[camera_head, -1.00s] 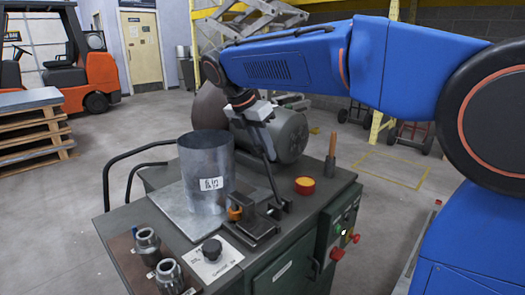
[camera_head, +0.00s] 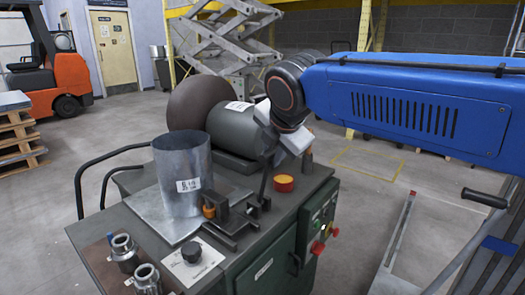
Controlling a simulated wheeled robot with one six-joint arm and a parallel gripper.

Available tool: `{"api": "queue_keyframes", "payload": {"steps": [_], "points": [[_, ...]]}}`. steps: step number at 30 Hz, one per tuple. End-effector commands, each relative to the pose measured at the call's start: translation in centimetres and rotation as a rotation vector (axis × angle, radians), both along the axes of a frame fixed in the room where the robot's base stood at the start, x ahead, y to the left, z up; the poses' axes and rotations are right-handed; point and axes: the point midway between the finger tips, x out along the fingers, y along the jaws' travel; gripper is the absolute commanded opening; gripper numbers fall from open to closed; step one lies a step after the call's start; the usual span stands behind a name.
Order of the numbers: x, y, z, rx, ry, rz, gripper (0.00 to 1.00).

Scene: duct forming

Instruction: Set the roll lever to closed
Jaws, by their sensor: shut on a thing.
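The roll lever (camera_head: 265,179) is a thin dark bar rising from a small dark bracket on the green workbench. It leans slightly to the right toward its top. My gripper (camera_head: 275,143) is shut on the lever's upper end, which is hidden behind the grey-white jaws. Beside the lever's foot is a dark clamp-like fixture (camera_head: 232,221) with an orange knob (camera_head: 209,211). I cannot read any open or closed marking for the lever.
A sheet-metal cylinder (camera_head: 182,177) with a label stands on a metal sheet left of the lever. A grey motor-like drum (camera_head: 229,132) lies behind. A red-and-yellow button (camera_head: 284,183) is just right of the lever. Two metal fittings (camera_head: 123,252) stand at the front left.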

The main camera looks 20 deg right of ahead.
Motion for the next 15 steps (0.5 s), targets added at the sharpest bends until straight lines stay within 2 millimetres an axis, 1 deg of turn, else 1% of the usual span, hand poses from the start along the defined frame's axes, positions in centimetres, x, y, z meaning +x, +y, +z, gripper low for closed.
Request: {"api": "queue_keyframes", "payload": {"steps": [1,3,10,15], "points": [[-0.6,-0.5,-0.2,0.018,-0.027,-0.003,0.00],[-1.2,-0.8,-0.4,0.046,-0.068,-0.002,0.00],[-2.9,-2.0,-1.3,0.129,-0.192,-0.003,0.00],[-3.7,-2.5,-2.1,0.124,-0.184,-0.001,0.00]]}}
